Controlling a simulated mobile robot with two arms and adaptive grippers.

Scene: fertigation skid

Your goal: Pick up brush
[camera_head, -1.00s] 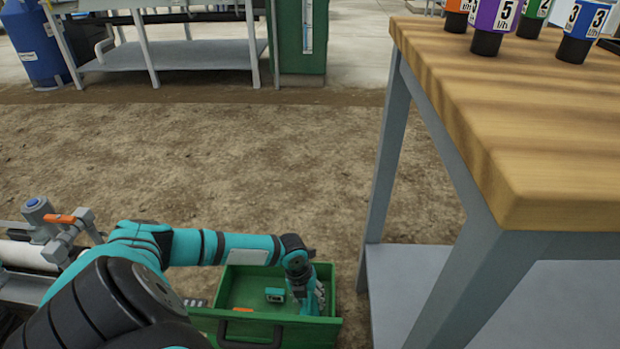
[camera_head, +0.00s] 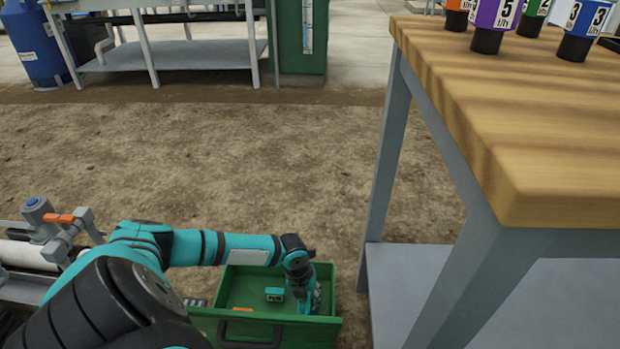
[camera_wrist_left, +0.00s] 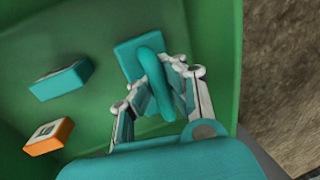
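The brush (camera_wrist_left: 128,62) is a teal block with a raised, rounded teal handle, lying in a green drawer-like bin (camera_wrist_left: 220,60). My left gripper (camera_wrist_left: 164,80) reaches down into this bin, and its fingers stand on both sides of the handle, close against it. It looks shut on the handle; the pads' contact is partly hidden. In the head view my left gripper (camera_head: 316,298) is at the right side of the bin (camera_head: 325,330), and the arm hides the brush. My right gripper is not in view.
A teal box-like item (camera_head: 274,294) and an orange item (camera_wrist_left: 48,137) lie in the bin, left of the gripper. A wooden-topped table (camera_head: 520,130) with several labelled bottles (camera_head: 490,25) stands close at right. Bare soil lies beyond the bin.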

